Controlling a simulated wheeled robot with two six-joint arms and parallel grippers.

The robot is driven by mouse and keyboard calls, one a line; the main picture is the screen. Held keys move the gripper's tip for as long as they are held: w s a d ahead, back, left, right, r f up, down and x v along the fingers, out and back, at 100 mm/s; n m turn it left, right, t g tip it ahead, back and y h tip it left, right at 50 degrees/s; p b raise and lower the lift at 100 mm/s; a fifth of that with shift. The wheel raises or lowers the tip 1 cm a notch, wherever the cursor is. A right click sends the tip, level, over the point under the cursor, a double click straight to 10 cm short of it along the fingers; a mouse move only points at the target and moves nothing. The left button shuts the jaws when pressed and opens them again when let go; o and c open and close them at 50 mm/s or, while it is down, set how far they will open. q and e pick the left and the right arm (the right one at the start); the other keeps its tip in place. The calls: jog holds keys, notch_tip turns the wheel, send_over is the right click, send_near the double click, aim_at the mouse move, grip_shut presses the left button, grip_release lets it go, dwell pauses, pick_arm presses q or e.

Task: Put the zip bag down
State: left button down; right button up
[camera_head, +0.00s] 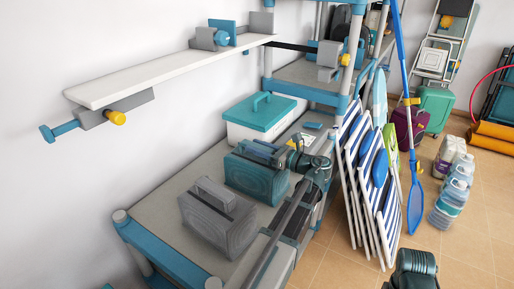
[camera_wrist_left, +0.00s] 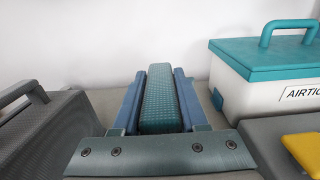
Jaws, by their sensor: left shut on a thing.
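The zip bag, a dark teal boxy thing, (camera_head: 252,178) is at the grey shelf top, between a grey case and a white box. My left gripper (camera_head: 265,150) is over its top, shut on it. In the left wrist view, the bag's textured teal top (camera_wrist_left: 160,98) shows between the two blue fingers. The bag looks upright. Its underside is hidden, so I cannot tell whether it touches the shelf. My right gripper is not seen.
A grey case with a handle (camera_head: 216,217) stands close in front. A white box with a teal lid (camera_head: 262,116) stands behind. The grey shelf top (camera_head: 165,199) is bare at the left. A white wall shelf (camera_head: 165,72) hangs above. Folded striped chairs (camera_head: 360,180) lean at the right.

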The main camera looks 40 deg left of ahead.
aim_at(273, 153)
pick_arm(q)
jog(key=shift+f, duration=0.1)
jog(key=shift+c, duration=2.2)
grip_release()
jog(key=d, duration=0.4)
jog(key=w+d, duration=0.1)
jog(key=d, duration=0.7)
jog(key=shift+w, duration=0.15)
jog(key=shift+d, duration=0.1)
